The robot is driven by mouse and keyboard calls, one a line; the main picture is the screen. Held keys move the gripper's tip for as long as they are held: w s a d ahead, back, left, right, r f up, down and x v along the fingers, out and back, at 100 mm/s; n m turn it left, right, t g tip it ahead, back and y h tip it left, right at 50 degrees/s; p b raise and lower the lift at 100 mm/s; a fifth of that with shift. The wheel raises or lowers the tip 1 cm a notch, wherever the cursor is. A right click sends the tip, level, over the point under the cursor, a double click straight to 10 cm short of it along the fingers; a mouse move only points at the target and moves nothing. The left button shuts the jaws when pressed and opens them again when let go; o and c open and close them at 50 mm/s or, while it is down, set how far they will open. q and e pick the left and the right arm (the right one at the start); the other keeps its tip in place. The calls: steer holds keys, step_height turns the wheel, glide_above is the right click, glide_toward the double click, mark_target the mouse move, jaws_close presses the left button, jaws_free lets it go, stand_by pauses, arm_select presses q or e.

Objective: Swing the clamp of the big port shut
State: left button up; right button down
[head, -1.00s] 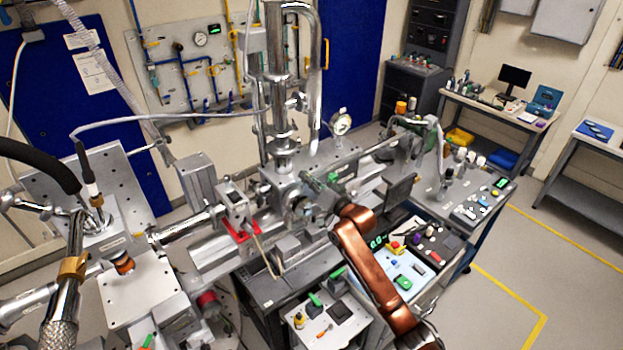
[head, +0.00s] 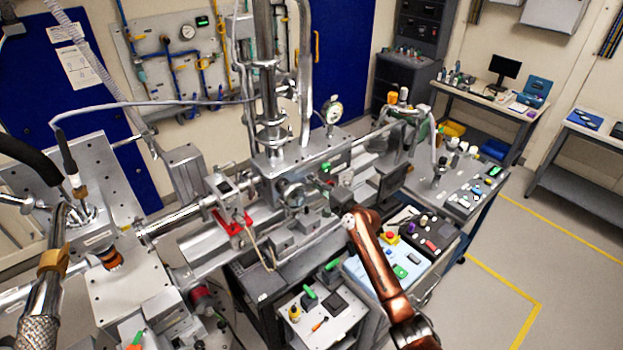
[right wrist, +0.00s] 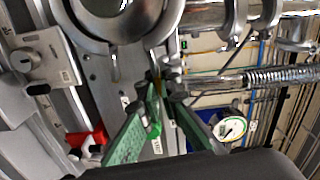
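The big port (head: 292,192) is a round metal flange on the front of the steel chamber, at the middle of the head view. In the right wrist view its thick ring (right wrist: 122,24) fills the top, with a small stem below it. My right gripper (head: 326,184) is just right of the port at the end of my copper arm. In the right wrist view its green fingers (right wrist: 162,84) converge just below and right of the ring. Their tips are close together, and I cannot tell whether they hold anything. The clamp is not clearly distinguishable. My left gripper is not in view.
A red bracket (head: 236,224) sits left of the port on the rail. A dial gauge (head: 332,111) stands behind, also visible in the right wrist view (right wrist: 230,128). Floor is clear at far right.

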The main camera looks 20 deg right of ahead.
steer(key=shift+d+f+m, duration=0.1)
steer(key=shift+f+m, duration=0.7)
steer(key=shift+f, duration=0.3)
steer(key=c, duration=2.2)
jaws_free()
steer(key=shift+o, duration=0.2)
steer(key=v, duration=1.2)
